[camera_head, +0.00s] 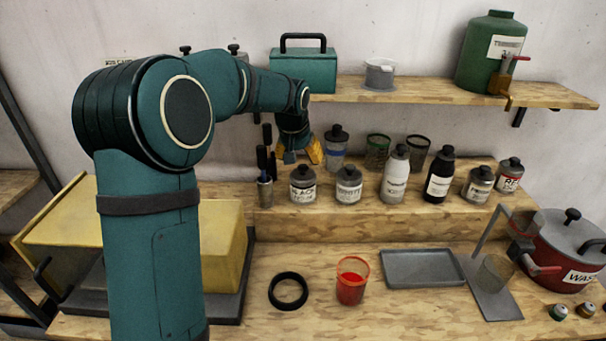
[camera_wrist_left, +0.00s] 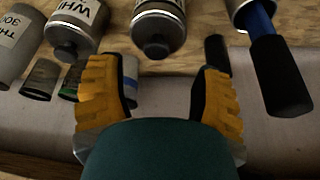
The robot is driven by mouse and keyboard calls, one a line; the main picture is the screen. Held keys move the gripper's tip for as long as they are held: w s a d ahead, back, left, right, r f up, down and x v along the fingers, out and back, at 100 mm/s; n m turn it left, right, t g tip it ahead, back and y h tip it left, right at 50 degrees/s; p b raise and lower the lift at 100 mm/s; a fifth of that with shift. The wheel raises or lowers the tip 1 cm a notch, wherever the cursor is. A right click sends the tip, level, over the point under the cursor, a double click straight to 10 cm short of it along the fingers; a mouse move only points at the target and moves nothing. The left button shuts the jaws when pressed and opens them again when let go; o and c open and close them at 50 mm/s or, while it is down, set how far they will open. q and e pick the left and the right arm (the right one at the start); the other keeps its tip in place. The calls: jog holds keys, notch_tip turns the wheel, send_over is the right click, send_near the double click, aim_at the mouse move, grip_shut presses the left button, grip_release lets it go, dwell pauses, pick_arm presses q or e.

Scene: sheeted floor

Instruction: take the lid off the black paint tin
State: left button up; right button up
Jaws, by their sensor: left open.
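The black paint tin (camera_head: 303,192) stands upright on the raised wooden step, a grey tin with a white label reading "BLACK". Its dark knobbed lid (camera_head: 303,171) is on it. In the left wrist view the tin (camera_wrist_left: 160,14) is at top centre, with its lid (camera_wrist_left: 157,45) towards my gripper. My left gripper (camera_head: 302,154) has yellow fingers and is open and empty, above and apart from the lid. In the left wrist view the lid lies between the lines of the spread fingers (camera_wrist_left: 156,72), beyond their tips. My right gripper is not in view.
The white paint tin (camera_head: 348,190) stands close on the right, and a brush holder (camera_head: 265,194) with dark-handled tools on the left. A clear bottle (camera_head: 336,151) stands behind. A shelf (camera_head: 430,92) overhangs the back. A red cup (camera_head: 351,288) and black ring (camera_head: 288,291) are on the bench below.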

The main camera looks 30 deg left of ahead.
aim_at(303, 167)
pick_arm(q)
jog(key=x, duration=0.4)
jog(key=shift+d+f, duration=0.15)
jog(key=shift+d, duration=0.1)
jog(key=shift+w+a+f+b, duration=0.1)
jog(key=shift+w+f+b, duration=0.15)
jog(key=shift+f, duration=0.2)
jog(key=shift+s, duration=0.1)
jog(key=c, duration=1)
